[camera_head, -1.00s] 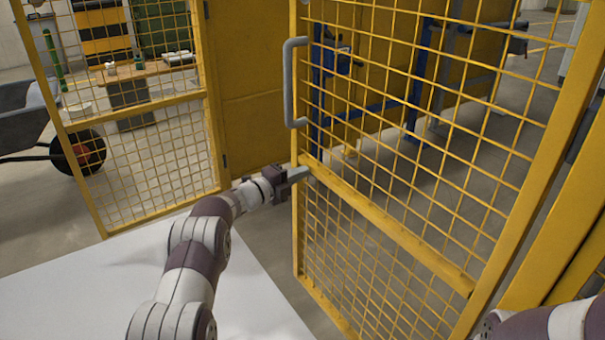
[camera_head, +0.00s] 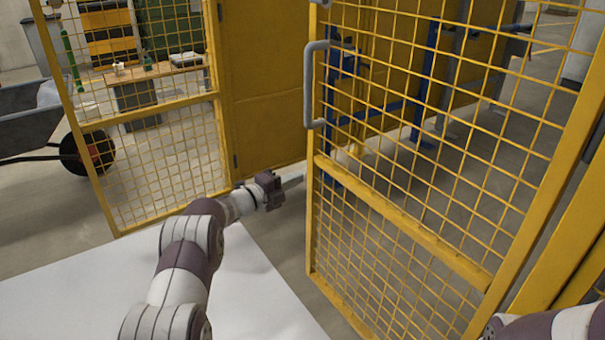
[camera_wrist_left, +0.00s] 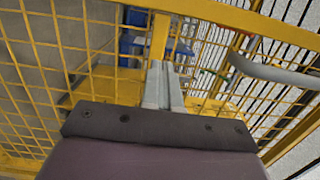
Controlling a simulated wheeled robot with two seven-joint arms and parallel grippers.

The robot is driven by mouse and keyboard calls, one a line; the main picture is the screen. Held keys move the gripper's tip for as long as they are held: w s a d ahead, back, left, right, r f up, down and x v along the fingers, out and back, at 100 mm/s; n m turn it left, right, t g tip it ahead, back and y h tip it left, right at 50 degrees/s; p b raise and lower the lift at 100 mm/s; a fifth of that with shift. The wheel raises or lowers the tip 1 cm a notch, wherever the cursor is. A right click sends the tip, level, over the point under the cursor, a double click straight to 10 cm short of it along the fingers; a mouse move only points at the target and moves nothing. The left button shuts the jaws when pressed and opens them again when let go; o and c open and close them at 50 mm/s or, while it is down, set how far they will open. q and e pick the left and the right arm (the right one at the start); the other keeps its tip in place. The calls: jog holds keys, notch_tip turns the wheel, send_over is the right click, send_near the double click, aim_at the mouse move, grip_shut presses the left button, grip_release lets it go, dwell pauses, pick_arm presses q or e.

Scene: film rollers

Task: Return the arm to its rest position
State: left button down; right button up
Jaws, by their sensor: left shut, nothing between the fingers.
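My left arm reaches forward from the bottom of the head view. Its gripper (camera_head: 291,182) is shut and empty, just left of the yellow mesh gate's (camera_head: 400,234) near edge and below the gate's grey handle (camera_head: 315,84). A small gap shows between the fingertips and the gate frame in the head view. In the left wrist view the two grey fingers (camera_wrist_left: 164,88) lie together, with the yellow mesh and the grey handle (camera_wrist_left: 275,72) beyond them. Only a link of my right arm shows at the bottom right of the head view; its gripper is out of the picture.
The gate stands open. A yellow mesh panel (camera_head: 165,116) stands at the left, with a wheelbarrow (camera_head: 30,120) and a workbench (camera_head: 155,72) beyond it. Blue metal frames (camera_head: 420,125) stand behind the gate. Bare floor shows between the panel and the gate.

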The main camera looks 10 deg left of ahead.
pick_arm(q)
jog(key=s+a+f+n+g+y+p, duration=0.1)
jog(key=s+a+f+n+y, duration=0.35)
jog(key=a+n, duration=0.2)
jog(key=s+a+f+n+g+y+p, duration=0.1)
jog(key=s+a+f+n+y, duration=0.2)
jog(key=a+f+n+y, duration=0.3)
jog(key=s+f+n+g, duration=0.2)
jog(key=s+n+g, duration=0.2)
jog(key=s+n, duration=0.15)
jog(key=s+d+r+n+g, duration=0.25)
jog(key=s+d, duration=0.25)
jog(key=s, duration=0.5)
jog(key=s+d+r+n+g, duration=0.1)
jog(key=s+d+n+g, duration=0.3)
jog(key=s, duration=0.7)
jog(key=s+d+r+n+g, duration=0.1)
jog(key=s+d+r+g, duration=0.1)
jog(key=s+d, duration=0.6)
notch_tip(320, 180, up, 39)
jog(key=s+t+p, duration=0.1)
jog(key=p, duration=3.5)
jog(key=shift+a+p, duration=0.3)
jog(key=shift+p, duration=0.1)
